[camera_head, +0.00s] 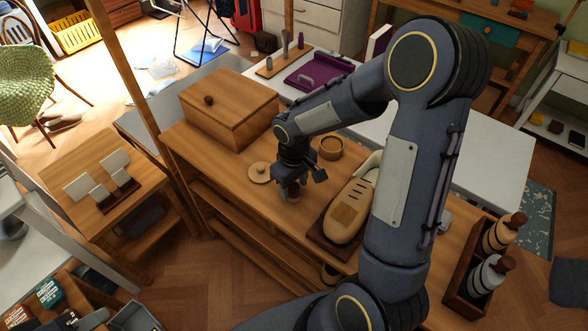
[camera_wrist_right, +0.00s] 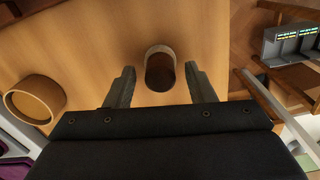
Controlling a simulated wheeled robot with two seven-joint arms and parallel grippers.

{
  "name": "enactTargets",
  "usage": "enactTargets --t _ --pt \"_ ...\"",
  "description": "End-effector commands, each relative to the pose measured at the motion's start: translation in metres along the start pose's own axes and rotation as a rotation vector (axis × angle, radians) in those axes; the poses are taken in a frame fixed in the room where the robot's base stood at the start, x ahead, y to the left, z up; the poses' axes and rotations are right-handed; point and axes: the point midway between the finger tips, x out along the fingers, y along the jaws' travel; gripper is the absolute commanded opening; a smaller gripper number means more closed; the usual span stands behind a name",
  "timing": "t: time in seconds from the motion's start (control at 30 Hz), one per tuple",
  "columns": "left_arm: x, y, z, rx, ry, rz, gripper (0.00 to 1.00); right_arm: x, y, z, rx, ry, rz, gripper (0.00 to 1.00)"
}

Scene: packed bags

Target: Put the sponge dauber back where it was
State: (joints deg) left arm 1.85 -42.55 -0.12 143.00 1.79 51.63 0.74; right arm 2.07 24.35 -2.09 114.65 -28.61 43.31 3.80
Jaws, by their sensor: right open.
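My right gripper (camera_head: 292,190) points down over the wooden bench top, with the upright wooden lidded box behind it. Its fingers are apart in the right wrist view (camera_wrist_right: 159,72). A short round piece with a tan rim and a darker brown side (camera_wrist_right: 160,68), which may be the sponge dauber, stands between and just beyond the fingertips, with no clear contact. In the head view, the gripper mostly hides this piece; only a pale bit (camera_head: 293,197) shows below the fingers. I cannot confirm from its look that it is the dauber. My left gripper is not in view.
A round wooden bowl (camera_head: 331,147) and a flat knobbed disc (camera_head: 259,173) are near the gripper. A lidded wooden box (camera_head: 229,110) stands behind. A slotted tan piece (camera_head: 348,212) lies on a dark board. A crate (camera_head: 464,283) with bottles stands right.

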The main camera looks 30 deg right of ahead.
Motion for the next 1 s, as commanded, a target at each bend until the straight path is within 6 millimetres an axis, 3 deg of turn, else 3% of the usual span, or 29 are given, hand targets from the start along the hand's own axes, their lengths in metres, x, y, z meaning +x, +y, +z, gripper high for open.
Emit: enactTargets --t 0.4,0.67,0.83,1.0 --pt "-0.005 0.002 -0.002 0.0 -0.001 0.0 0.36 -0.087 0.0 -0.001 0.0 0.006 0.0 0.49" --pt "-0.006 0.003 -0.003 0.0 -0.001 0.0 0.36 -0.113 0.0 0.003 0.006 0.008 -0.004 0.49" --pt "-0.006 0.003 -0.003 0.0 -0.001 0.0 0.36 -0.134 -0.007 0.029 0.064 0.082 -0.046 0.49" --pt "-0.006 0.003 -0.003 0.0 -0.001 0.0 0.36 -0.157 -0.026 0.078 0.171 0.22 -0.131 0.49"
